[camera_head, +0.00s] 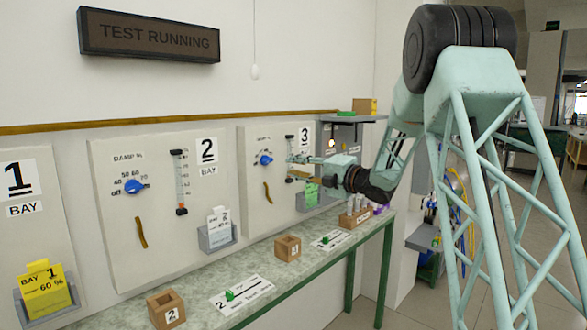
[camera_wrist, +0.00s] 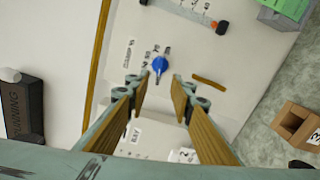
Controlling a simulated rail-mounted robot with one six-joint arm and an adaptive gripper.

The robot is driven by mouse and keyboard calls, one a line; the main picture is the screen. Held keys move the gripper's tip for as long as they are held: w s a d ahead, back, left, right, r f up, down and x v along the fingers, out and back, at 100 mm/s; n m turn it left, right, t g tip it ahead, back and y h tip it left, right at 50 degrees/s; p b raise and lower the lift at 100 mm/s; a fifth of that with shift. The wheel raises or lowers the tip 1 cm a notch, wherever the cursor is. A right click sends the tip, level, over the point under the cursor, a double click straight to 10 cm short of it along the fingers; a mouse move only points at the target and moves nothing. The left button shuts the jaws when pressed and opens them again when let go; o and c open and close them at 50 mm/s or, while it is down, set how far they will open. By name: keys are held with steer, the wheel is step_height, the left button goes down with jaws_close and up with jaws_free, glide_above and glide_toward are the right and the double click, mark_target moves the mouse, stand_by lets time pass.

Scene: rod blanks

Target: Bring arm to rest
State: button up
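My gripper (camera_head: 293,169) is raised in front of the bay 3 panel (camera_head: 254,200), with my arm reaching in from the right. In the wrist view my gripper (camera_wrist: 158,90) is open, its two tan-padded fingers spread with nothing between them. The blue knob (camera_head: 266,160) of bay 3 is on the panel. It shows beyond the fingertips in the wrist view (camera_wrist: 160,65), and the fingers look apart from it.
A shelf (camera_head: 350,118) juts out right of the panel. Below, the bench (camera_head: 268,262) carries wooden blocks (camera_head: 288,248), green-marked plates (camera_head: 330,240) and a rack of vials (camera_head: 354,215). A sign (camera_head: 150,38) reads "TEST RUNNING". Open floor lies right of the bench.

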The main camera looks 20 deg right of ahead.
steer(key=shift+r, duration=0.1)
steer(key=s+d+r+m+h, duration=0.3)
steer(key=s+r+m+h, duration=0.4)
steer(key=s+m+h, duration=0.15)
steer(key=s+m+g+h, duration=0.25)
steer(key=s+m, duration=0.45)
steer(key=s, duration=0.8)
steer(key=s+a+f+m+g, duration=0.2)
steer(key=s+f, duration=0.3)
steer(key=s, duration=1.2)
steer(key=s+a+f+m+g, duration=0.3)
steer(key=s+a+f+m, duration=0.1)
steer(key=s, duration=1.3)
steer(key=s+a+f+m+g+y, duration=0.1)
steer(key=s+a+f+m+g, duration=0.2)
steer(key=s, duration=1.4)
step_height(320, 180, down, 3)
steer(key=shift+a+f+m+p, duration=0.15)
steer(key=shift+a+m+p, duration=0.25)
steer(key=shift+m, duration=0.65)
steer(key=shift+g, duration=0.25)
